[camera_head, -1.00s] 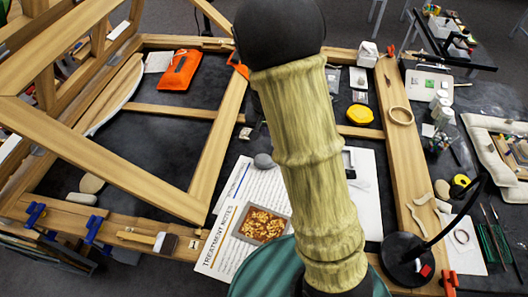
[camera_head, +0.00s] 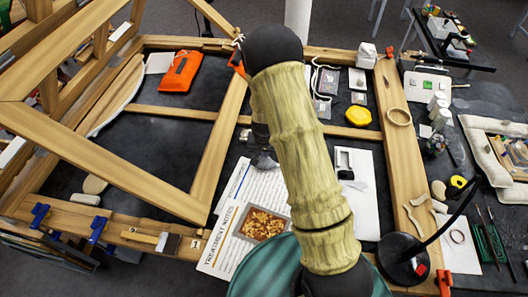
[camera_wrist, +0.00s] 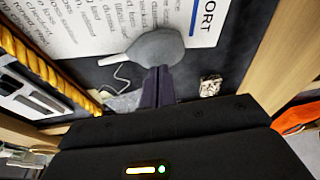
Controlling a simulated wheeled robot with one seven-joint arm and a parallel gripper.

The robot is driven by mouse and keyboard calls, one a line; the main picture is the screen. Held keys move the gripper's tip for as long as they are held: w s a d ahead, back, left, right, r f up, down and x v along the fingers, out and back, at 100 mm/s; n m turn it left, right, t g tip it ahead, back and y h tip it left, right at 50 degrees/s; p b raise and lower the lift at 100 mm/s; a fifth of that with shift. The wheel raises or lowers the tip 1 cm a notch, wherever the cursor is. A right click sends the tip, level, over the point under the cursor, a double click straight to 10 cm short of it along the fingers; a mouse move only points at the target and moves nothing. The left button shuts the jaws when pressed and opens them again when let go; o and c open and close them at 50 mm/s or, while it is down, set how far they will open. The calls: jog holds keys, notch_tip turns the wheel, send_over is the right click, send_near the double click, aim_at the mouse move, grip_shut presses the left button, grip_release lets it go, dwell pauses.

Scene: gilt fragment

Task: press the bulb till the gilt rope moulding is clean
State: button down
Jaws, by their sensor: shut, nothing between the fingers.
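The grey rounded bulb (camera_wrist: 160,47) lies on the dark surface at the edge of the printed sheet in the wrist view. A thin pale tube runs from it to the left. My gripper (camera_wrist: 157,72) is shut and empty, its fingertips at the bulb's near edge; I cannot tell whether they press it. In the head view the bulb (camera_head: 264,160) shows just below my gripper (camera_head: 263,150), partly covered by it. The gilt rope moulding (camera_wrist: 48,68) is a twisted gold strip at the left of the wrist view; dirt on it is too small to judge. My arm hides it in the head view.
A wooden frame (camera_head: 205,170) stands around the work area. An orange pouch (camera_head: 173,72) lies at the back left, a yellow round thing (camera_head: 358,116) at the right. A black lamp base (camera_head: 402,259) stands at the lower right.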

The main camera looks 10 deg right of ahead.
aim_at(266, 165)
jog(key=shift+f, duration=0.4)
jog(key=shift+f, duration=0.1)
jog(key=shift+s+f+b, duration=0.1)
jog(key=shift+f+b, duration=0.85)
jog(key=shift+b, duration=0.1)
jog(key=shift+w+d+r+p, duration=0.15)
jog(key=shift+r+p, duration=0.6)
jog(key=shift+r, duration=0.45)
jog(key=shift+w+d+r+p, duration=0.1)
jog(key=shift+r+p, duration=0.65)
jog(key=shift+r, duration=0.45)
jog(key=b+v, duration=0.2)
jog(key=v, duration=0.7)
jog(key=shift+r, duration=0.2)
jog(key=shift+s, duration=0.1)
